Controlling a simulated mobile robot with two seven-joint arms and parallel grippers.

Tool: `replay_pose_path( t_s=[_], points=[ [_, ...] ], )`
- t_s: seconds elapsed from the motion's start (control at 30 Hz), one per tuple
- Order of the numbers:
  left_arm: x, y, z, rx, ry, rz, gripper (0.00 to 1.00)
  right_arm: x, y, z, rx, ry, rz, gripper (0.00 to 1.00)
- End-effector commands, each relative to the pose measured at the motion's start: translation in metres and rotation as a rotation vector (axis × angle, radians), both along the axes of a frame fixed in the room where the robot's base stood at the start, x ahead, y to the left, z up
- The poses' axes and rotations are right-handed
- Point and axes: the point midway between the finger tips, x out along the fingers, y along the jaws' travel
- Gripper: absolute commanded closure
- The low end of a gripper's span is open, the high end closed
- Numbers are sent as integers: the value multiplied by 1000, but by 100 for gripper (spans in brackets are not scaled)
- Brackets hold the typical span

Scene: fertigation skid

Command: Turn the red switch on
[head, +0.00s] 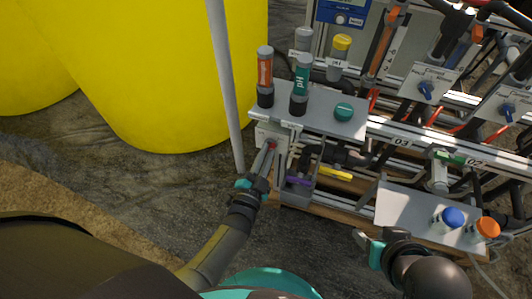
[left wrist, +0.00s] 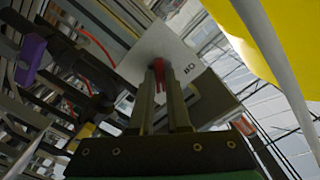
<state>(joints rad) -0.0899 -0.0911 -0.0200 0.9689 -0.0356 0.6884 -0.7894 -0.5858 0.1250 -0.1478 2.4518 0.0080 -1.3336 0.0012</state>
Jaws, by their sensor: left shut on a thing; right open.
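The red switch (head: 272,146) sits on a pale box at the left end of the skid, below the grey shelf. In the left wrist view the red switch (left wrist: 158,70) shows between the fingertips, against a white plate marked with dark characters. My left gripper (head: 267,155) reaches up to it and is shut on it; its fingers (left wrist: 160,92) stand on either side of the red part. The fingers hide part of the switch, and I cannot tell its exact turn position. My right gripper (head: 370,244) is open and empty, left of the lower white panel.
The grey shelf (head: 335,119) above holds an orange-labelled probe (head: 265,75), a green pH probe (head: 300,82) and a green cap (head: 344,111). A grey pole (head: 222,70) stands close left of my left gripper. Blue (head: 453,217) and orange (head: 487,229) caps sit on the white panel (head: 405,208).

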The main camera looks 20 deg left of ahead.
Motion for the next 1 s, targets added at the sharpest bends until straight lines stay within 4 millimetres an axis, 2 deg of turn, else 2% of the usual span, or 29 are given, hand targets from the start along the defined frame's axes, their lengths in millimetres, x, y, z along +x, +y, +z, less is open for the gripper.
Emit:
replay_pose_path(
  t_s=[0.3, 0.7, 0.73, 1.0],
  points=[
    [0, -1, 0, 72, -2, 0, 100, -2, -1, 0, -4, 10, -1, 50],
    [0, 0, 0, 79, -2, -1, 100, -2, -2, 0, -5, 12, -3, 50],
    [0, 0, 0, 79, -2, -1, 83, -2, -2, 0, -5, 12, -3, 50],
    [0, 0, 0, 77, -3, 0, 55, -1, -2, 0, -5, 10, -3, 50]
  ],
)
